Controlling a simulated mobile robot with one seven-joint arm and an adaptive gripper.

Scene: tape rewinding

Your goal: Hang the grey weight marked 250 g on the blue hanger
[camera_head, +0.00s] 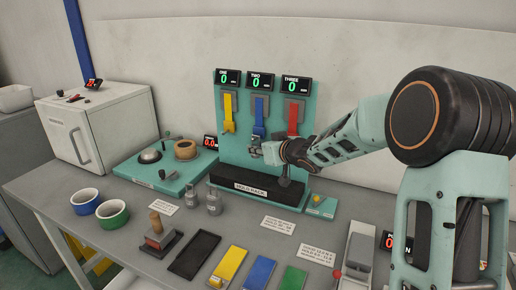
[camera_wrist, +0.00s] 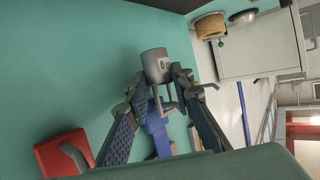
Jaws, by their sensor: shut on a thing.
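The blue hanger (camera_head: 259,116) is the middle of three straps on the teal board, under the display marked TWO. My gripper (camera_head: 267,151) is just below its lower end, in front of the board. In the wrist view my gripper (camera_wrist: 160,100) is shut on a grey cylindrical weight (camera_wrist: 155,62); its marking is only partly visible. The blue hanger (camera_wrist: 156,128) shows behind and between the fingers, close to the weight. I cannot tell whether the weight's hook touches the hanger.
A yellow hanger (camera_head: 229,112) is on the left and a red hanger (camera_head: 293,118) on the right. Two grey weights (camera_head: 213,202) stand on the table in front of the board, left of the black base block (camera_head: 258,190). Trays, bowls and a white cabinet (camera_head: 98,125) surround them.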

